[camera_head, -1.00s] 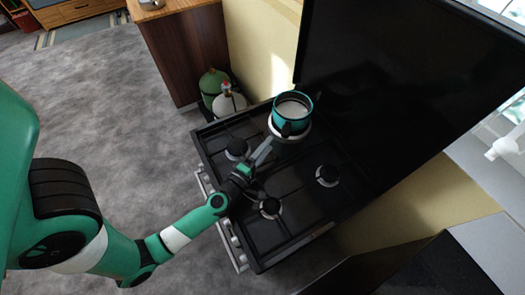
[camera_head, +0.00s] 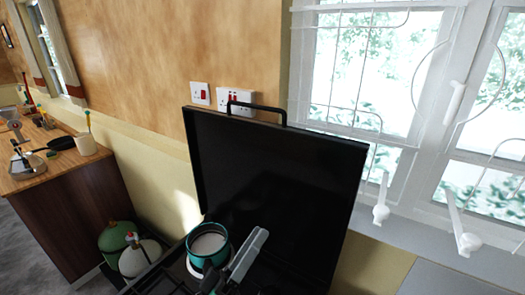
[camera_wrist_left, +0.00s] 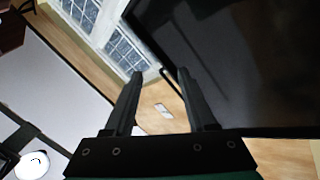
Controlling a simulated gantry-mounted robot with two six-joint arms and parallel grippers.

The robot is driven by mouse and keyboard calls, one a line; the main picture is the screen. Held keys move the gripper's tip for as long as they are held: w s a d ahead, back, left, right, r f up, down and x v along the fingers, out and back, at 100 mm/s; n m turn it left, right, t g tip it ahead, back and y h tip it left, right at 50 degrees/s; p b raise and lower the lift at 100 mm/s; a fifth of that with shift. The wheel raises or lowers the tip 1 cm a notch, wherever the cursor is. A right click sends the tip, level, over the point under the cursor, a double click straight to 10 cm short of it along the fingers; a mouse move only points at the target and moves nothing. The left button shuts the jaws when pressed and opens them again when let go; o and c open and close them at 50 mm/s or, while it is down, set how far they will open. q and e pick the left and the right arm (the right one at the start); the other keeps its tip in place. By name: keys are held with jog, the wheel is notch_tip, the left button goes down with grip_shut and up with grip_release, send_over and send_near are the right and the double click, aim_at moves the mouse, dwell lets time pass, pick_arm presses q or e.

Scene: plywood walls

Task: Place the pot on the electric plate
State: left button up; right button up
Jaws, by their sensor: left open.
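A teal pot (camera_head: 208,243) with a pale inside stands at the back left of the black stove in the head view. A pale ring shows below it; I cannot tell whether this is the electric plate. My left gripper (camera_head: 250,250) is just right of the pot, its grey fingers pointing up and toward the black panel. In the left wrist view the gripper (camera_wrist_left: 161,73) is open, with nothing between its fingers. I cannot tell whether it touches the pot. My right gripper is not in view.
An upright black panel (camera_head: 275,185) with a handle stands behind the stove (camera_head: 175,275). Green (camera_head: 116,238) and white (camera_head: 140,256) gas bottles stand at the left beside a wooden counter (camera_head: 70,178). Sockets and a window (camera_head: 385,80) are behind.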

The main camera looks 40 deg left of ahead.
pick_arm(q)
jog(key=d+r+m+t+h, duration=0.1)
jog(key=d+r+m+h, duration=0.4)
jog(key=r, duration=0.4)
jog(key=d+r+m+h, duration=0.25)
jog(key=r+m, duration=0.35)
jog(key=r, duration=0.3)
jog(key=s+r+t+y, duration=0.2)
jog(key=s+r+y, duration=0.2)
jog(key=r, duration=0.7)
jog(key=shift+s+r+m+y, duration=0.3)
jog(key=shift+s+r+y, duration=0.05)
jog(key=shift+s, duration=0.45)
